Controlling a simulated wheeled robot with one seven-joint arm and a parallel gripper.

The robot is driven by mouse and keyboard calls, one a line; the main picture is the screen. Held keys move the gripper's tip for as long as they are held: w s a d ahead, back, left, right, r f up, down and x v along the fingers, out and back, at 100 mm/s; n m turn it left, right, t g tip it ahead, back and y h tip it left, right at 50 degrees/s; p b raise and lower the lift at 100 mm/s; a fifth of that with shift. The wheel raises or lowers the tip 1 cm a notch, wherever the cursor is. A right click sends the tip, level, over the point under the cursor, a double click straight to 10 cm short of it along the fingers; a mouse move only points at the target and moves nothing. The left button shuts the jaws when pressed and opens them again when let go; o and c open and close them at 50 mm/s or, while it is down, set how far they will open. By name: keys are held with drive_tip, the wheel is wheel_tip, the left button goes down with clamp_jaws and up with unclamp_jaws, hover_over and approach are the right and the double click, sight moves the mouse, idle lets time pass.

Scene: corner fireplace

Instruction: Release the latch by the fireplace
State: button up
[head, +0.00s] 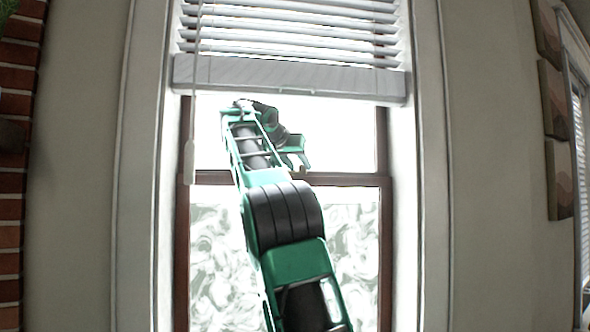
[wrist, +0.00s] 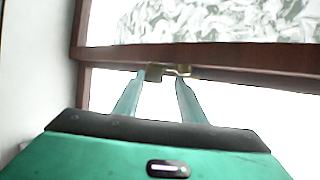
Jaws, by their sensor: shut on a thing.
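The latch (wrist: 169,68) is a small brass-coloured piece on the dark brown middle rail (wrist: 230,75) of the window, seen in the wrist view. My gripper (wrist: 164,77) has its two pale green fingers at the latch, one on each side, and is shut on it. In the head view my green and black arm rises in front of the window and bends over near the top pane. The gripper end (head: 297,158) is just above the middle rail (head: 350,180) there. The latch is too hidden or small to make out in the head view.
White blinds (head: 290,75) hang partly lowered above my arm, with a pull cord (head: 190,160) at the left. The lower pane (head: 215,260) is patterned. A brick edge (head: 18,180) stands at far left. Pictures (head: 555,100) hang on the right wall.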

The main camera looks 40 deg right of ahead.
drive_tip(key=shift+w+a+m+g+h, duration=0.25)
drive_tip(key=shift+a+m+g, duration=0.1)
drive_tip(key=shift+m+g, duration=0.45)
drive_tip(key=shift+w+a+m+g+h, duration=0.2)
drive_tip(key=shift+a+m+g+h, duration=0.1)
drive_tip(key=shift+m+g, duration=0.5)
drive_tip(key=shift+w+a+r+m+g, duration=0.1)
drive_tip(key=shift+w+a+m+g, duration=0.15)
drive_tip(key=shift+g, duration=0.45)
drive_tip(key=o, duration=1)
drive_tip(key=shift+c, duration=0.2)
drive_tip(key=shift+o, duration=0.5)
drive_tip(key=shift+s, duration=0.15)
drive_tip(key=shift+d, duration=0.1)
drive_tip(key=v, duration=0.7)
drive_tip(key=shift+a+r, duration=0.25)
drive_tip(key=shift+r, duration=0.05)
